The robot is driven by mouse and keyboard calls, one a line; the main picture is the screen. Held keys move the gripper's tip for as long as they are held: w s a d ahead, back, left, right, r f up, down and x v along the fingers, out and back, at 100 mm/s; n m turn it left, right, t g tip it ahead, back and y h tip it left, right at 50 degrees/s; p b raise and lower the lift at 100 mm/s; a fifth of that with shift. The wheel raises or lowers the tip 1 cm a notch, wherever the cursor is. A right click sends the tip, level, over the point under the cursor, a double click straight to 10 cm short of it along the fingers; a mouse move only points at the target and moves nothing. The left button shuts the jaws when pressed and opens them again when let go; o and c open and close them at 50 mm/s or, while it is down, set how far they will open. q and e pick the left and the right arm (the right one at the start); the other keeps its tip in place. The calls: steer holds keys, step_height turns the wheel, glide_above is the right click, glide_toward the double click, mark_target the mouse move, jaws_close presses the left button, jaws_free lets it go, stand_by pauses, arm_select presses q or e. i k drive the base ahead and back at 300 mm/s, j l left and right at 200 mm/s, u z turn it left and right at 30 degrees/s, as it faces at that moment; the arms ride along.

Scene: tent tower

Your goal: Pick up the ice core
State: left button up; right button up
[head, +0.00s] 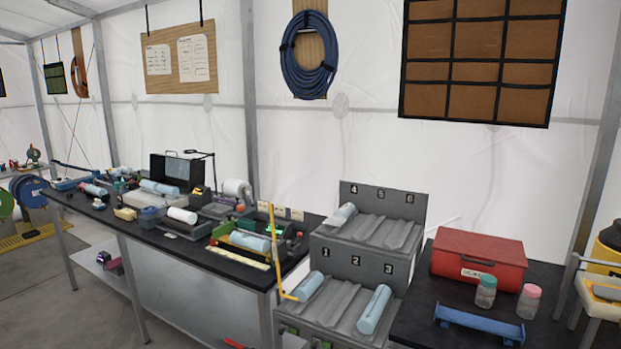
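Several pale blue cylinders that look like ice cores are in the head view; I cannot tell which one is meant. One core (341,215) lies in slot 4 of the upper grey rack (401,205). Another core (309,286) lies in slot 1 of the lower rack, and a third core (374,309) lies in slot 3. Slots 2, 5 and 6 look empty. A further cylinder (250,242) lies in a green-edged tray on the long black bench. Paler cylinders lie farther along that bench. Neither of my grippers is in view.
The long bench (195,258) is crowded with tools and devices. A thin yellow rod (275,240) stands left of the racks. The right table holds a red case (478,261), two jars (486,291) and a blue holder (478,325). Grey floor (40,300) shows at left.

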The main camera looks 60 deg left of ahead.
mark_target(91, 189)
steer(key=u, duration=3.15)
steer(key=z, duration=2.25)
steer(key=u, duration=2.25)
steer(key=i+u, duration=0.1)
steer(key=i+j, duration=0.05)
